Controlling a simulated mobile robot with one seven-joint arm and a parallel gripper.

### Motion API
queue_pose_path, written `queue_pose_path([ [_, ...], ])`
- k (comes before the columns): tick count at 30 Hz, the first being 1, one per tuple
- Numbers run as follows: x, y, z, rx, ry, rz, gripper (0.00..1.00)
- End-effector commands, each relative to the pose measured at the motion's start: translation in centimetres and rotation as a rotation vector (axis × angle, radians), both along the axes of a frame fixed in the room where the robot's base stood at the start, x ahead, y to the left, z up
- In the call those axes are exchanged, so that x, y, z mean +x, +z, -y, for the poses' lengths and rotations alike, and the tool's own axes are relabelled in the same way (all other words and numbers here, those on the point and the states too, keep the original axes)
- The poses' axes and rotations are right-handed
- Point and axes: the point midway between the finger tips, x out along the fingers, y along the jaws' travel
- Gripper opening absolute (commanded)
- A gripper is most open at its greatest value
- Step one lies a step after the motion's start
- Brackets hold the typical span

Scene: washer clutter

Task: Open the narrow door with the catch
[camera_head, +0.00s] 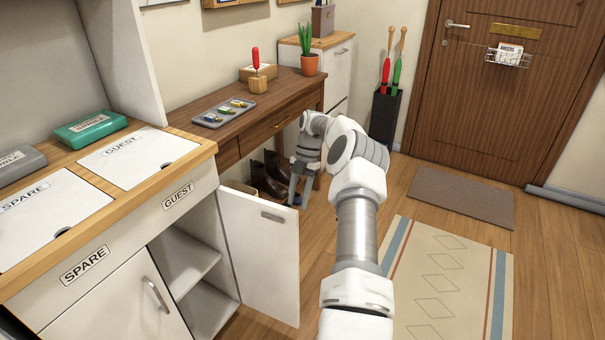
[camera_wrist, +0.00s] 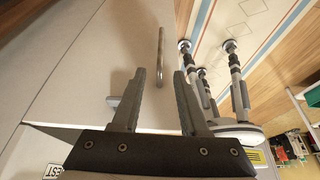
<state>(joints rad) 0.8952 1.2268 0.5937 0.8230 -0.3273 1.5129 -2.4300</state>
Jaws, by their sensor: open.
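The narrow door (camera_head: 259,254) under the GUEST label stands swung out from the cabinet, with the shelved inside of its compartment showing. A small grey catch (camera_head: 272,217) sits high on the face turned to the head camera. My gripper (camera_head: 297,195) is just beyond the door's upper free corner, pointing down. In the wrist view the two fingers (camera_wrist: 160,75) are apart with nothing held between them. A bar handle (camera_wrist: 160,57) on a pale panel shows past the fingertips. Whether a finger touches the door is unclear.
The closed SPARE door (camera_head: 120,305) with its bar handle is to the left. The compartment shelf (camera_head: 185,262) is bare. Dark shoes (camera_head: 268,175) stand under the wooden desk (camera_head: 245,120) behind my gripper. The patterned rug (camera_head: 445,280) and floor to the right are clear.

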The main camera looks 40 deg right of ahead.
Motion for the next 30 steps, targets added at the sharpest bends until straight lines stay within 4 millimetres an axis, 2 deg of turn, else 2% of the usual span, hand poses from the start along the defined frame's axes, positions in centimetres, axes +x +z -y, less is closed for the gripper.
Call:
queue_pose_path([
  [1,0.2,1.2,0.4,-0.002,-0.001,0.001,0.43],
  [6,0.6,3.9,1.5,-0.002,-0.001,-0.001,0.43],
  [12,0.9,5.7,2.2,-0.001,-0.001,-0.001,0.43],
  [19,0.9,6.6,2.6,0.001,0.000,-0.001,0.43],
  [30,0.9,6.7,2.6,0.000,0.000,-0.002,0.43],
])
